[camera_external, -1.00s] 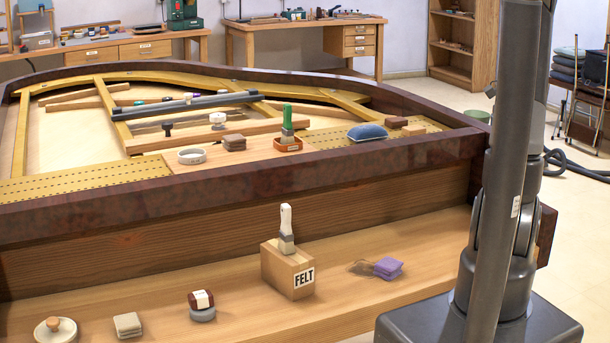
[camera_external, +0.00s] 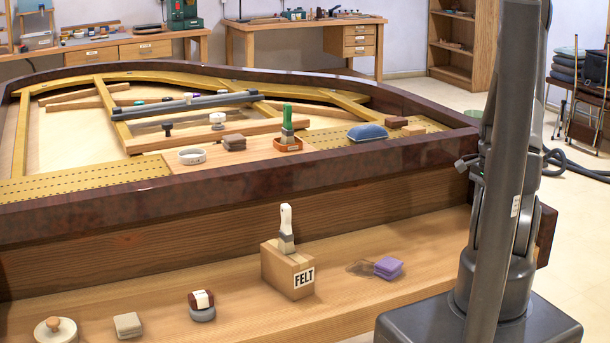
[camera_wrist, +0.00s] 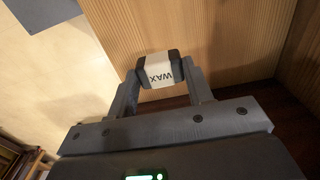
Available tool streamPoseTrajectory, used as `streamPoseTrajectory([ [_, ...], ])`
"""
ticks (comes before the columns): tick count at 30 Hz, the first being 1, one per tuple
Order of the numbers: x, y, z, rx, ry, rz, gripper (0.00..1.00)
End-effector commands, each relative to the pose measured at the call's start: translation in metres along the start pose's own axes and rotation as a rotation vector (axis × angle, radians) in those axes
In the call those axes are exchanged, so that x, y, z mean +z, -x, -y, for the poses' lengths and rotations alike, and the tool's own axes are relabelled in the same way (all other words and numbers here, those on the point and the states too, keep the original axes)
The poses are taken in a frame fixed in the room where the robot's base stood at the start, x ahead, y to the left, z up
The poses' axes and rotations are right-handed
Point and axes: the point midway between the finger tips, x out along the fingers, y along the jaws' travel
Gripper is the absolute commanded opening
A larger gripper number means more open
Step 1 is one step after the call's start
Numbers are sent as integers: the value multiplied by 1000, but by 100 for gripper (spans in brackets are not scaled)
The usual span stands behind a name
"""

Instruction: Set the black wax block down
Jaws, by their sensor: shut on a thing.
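In the wrist view, the black wax block (camera_wrist: 158,70) has a white band reading "WAX". My gripper (camera_wrist: 166,80) is shut on it, with one finger on each side. The block is held over or near a wooden surface (camera_wrist: 190,28); I cannot tell whether it touches it. In the external view, the block and my fingertips are hidden behind my arm at the right.
The dark piano rim (camera_external: 250,200) rises behind. Pale floor (camera_wrist: 45,85) lies left in the wrist view.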

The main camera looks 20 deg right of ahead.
Motion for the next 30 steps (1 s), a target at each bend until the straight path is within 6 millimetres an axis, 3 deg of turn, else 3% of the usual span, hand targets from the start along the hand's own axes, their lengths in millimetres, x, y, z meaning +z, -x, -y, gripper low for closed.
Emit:
streamPoseTrajectory([
  [3,14,-17,24,2,5,2,24],
  [9,27,-34,49,1,1,0,24],
  [14,29,-39,53,1,-1,0,24],
  [23,29,-75,52,1,-1,1,24],
  [30,28,-76,53,0,-1,0,24],
])
